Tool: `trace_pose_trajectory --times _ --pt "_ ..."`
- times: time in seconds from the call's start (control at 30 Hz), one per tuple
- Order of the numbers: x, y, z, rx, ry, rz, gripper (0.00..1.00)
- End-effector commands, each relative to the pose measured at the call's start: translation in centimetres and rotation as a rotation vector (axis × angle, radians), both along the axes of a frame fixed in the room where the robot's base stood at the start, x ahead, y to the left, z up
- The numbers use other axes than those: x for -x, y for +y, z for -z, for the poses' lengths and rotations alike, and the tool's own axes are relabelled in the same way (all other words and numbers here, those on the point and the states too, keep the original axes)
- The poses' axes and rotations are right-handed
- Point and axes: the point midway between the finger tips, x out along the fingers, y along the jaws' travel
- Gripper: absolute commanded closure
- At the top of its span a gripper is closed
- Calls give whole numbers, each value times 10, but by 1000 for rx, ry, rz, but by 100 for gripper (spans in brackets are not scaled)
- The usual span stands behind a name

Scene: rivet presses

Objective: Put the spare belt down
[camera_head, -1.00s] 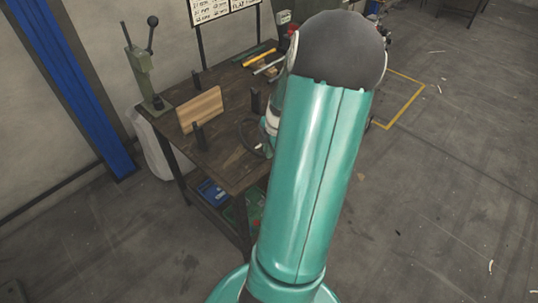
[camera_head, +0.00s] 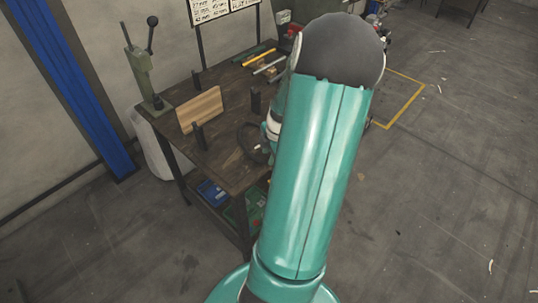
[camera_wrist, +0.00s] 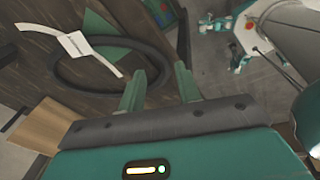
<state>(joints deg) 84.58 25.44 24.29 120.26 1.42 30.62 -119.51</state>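The spare belt, a black loop (camera_wrist: 68,77), shows in the wrist view over the brown bench top and looks flat against it. A white tag (camera_wrist: 75,44) on a pale curved strip lies across its upper left side. The belt also shows in the head view as a dark ring (camera_head: 243,136) near the bench's right side, partly hidden by my arm. My gripper (camera_wrist: 160,82) has its two green fingers well apart. The belt's right end curves into the gap between them, and I see no finger closed on it. Whether a finger touches it I cannot tell.
The bench (camera_head: 228,165) carries a wooden block (camera_head: 200,109), black upright posts, a green lever press (camera_head: 143,75) and several tools (camera_head: 262,58) at the back. Bins (camera_head: 212,192) sit on its lower shelf. Open floor lies to the right.

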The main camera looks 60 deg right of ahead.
Motion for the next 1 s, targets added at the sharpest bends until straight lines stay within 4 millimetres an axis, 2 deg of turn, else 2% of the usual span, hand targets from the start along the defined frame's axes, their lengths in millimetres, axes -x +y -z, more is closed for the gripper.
trace_pose_trajectory --times 0.3,0.5,0.7,1.0 --pt "14 -1 -64 5 0 2 66" --pt "21 -1 -97 3 1 1 66" --pt "23 1 -107 -2 0 1 66" --pt "23 0 -107 -1 0 0 66"
